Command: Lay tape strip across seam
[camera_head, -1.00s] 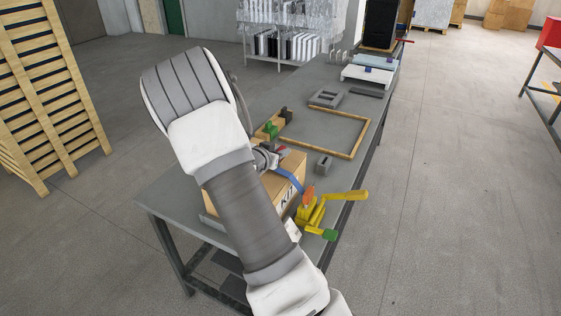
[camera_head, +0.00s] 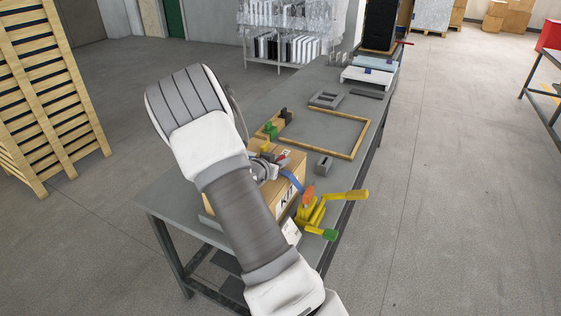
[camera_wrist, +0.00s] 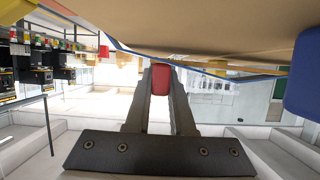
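The cardboard box (camera_head: 292,168) stands on the grey table, mostly hidden behind my arm in the head view; its tan surface (camera_wrist: 220,25) fills the top of the wrist view. A blue strip (camera_head: 293,182) runs from near my gripper (camera_head: 270,166) along the box to an orange part (camera_head: 308,195) at the yellow dispenser (camera_head: 313,214). In the wrist view my gripper (camera_wrist: 160,85) is shut on a red tab (camera_wrist: 160,79), close beside the box. A thin blue line (camera_wrist: 185,64) passes behind the fingertips. The seam is not clearly visible.
A wooden frame (camera_head: 352,156), small grey blocks (camera_head: 324,165) and a green-and-wood piece (camera_head: 271,131) lie farther along the table (camera_head: 170,195). A blue block (camera_wrist: 303,75) is close at the right in the wrist view.

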